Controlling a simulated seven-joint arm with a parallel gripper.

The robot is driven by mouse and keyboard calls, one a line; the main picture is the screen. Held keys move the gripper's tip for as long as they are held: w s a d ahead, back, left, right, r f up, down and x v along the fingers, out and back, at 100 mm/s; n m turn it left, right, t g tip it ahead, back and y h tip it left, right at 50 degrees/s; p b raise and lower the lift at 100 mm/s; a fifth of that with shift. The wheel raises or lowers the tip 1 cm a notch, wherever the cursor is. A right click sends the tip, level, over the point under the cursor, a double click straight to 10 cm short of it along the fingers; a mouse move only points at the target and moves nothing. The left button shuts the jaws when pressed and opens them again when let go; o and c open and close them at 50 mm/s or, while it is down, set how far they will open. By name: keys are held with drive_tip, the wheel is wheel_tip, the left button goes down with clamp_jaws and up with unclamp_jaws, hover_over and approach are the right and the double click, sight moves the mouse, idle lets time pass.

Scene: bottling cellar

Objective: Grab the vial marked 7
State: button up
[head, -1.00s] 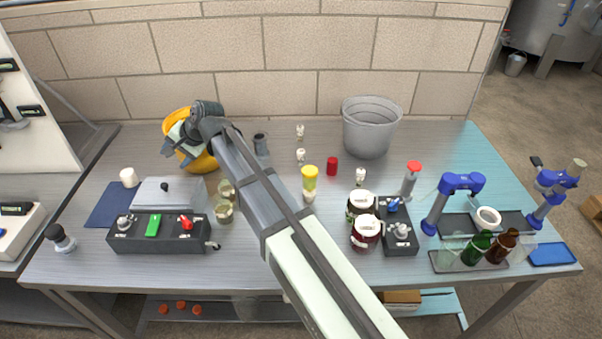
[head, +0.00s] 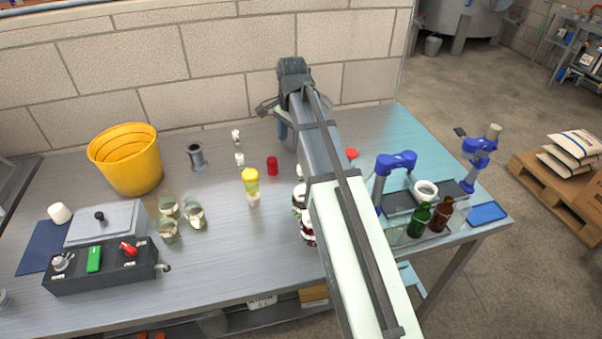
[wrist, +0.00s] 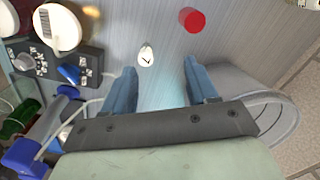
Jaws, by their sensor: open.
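A small white vial (wrist: 147,54) with a dark mark on its top shows just beyond the fingertips in the wrist view. The mark resembles a 7 or a tick; I cannot tell which. In the head view my arm largely hides this spot. Two more small white vials, one behind (head: 237,136) and one in front (head: 240,158), stand left of my arm; their marks are too small to read. My gripper (wrist: 160,68) is open and empty, with blue fingers apart. In the head view the gripper (head: 282,128) is partly hidden, over the back of the table.
A red can (head: 272,166) stands near the vials; it also shows in the wrist view (wrist: 193,19). A grey bucket (wrist: 275,112) is beside the right finger. White-lidded jars (wrist: 55,28) and a dark control box (wrist: 75,72) are on the left. A yellow-topped container (head: 251,181) stands mid-table.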

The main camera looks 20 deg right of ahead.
drive_tip(key=shift+m, duration=0.5)
drive_tip(key=d+f, duration=0.1)
drive_tip(key=f, duration=0.1)
drive_tip(key=d+f, duration=0.1)
drive_tip(key=f, duration=0.2)
drive_tip(key=s+d+f, duration=0.1)
drive_tip(key=f, duration=0.2)
drive_tip(key=shift+d+f, duration=0.1)
drive_tip(key=shift+d, duration=0.1)
drive_tip(key=shift+s+a+f, duration=0.1)
drive_tip(key=shift+a+f, duration=0.05)
drive_tip(key=shift+f, duration=1.15)
drive_tip(key=shift+s+a+f, duration=0.1)
drive_tip(key=shift+f, duration=1.2)
drive_tip(key=shift+c, duration=0.4)
clamp_jaws()
